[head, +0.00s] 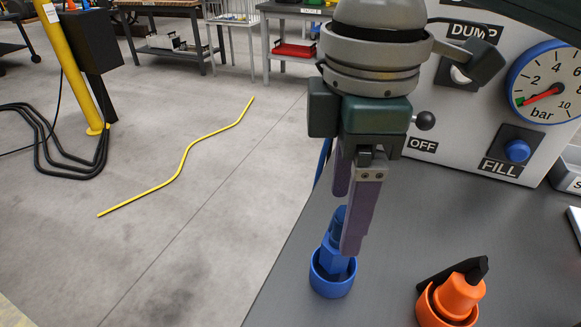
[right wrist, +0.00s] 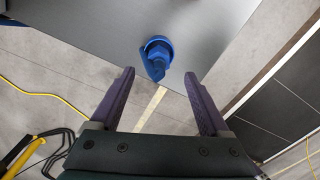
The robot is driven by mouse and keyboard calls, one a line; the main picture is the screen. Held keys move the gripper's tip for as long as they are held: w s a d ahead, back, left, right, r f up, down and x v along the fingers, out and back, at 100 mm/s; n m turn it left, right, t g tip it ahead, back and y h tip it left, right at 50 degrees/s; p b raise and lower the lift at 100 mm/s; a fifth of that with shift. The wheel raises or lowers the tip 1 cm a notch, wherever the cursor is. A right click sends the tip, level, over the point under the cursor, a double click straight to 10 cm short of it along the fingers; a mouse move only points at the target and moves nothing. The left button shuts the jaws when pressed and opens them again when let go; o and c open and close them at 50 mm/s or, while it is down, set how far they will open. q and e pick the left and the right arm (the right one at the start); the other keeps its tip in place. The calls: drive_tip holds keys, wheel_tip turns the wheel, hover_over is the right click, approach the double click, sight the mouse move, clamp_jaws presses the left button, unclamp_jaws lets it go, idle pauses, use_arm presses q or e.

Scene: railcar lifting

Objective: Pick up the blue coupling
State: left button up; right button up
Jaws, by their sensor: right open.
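The blue coupling (head: 334,250) stands upright in a blue round cup (head: 331,284) on the grey table top, near its left edge. It also shows in the right wrist view (right wrist: 156,60), beyond the fingertips and between their lines. My right gripper (head: 345,222) points down over the coupling with its purple fingers apart. In the head view one finger covers part of the coupling. In the right wrist view the gripper (right wrist: 160,78) is open and empty, and the coupling looks apart from both fingers. My left gripper is not in view.
An orange coupling (head: 461,296) with a black lever stands in an orange cup to the right. Behind is a panel with a bar gauge (head: 545,82), a DUMP lever and a blue FILL button (head: 517,151). The table's left edge is close to the blue cup.

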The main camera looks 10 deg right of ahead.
sight(338, 243)
wheel_tip(338, 243, down, 7)
drive_tip(key=shift+f+b, duration=0.2)
drive_tip(key=shift+b, duration=0.15)
drive_tip(key=shift+c, duration=0.2)
clamp_jaws()
idle(0.4)
drive_tip(key=shift+r, duration=0.1)
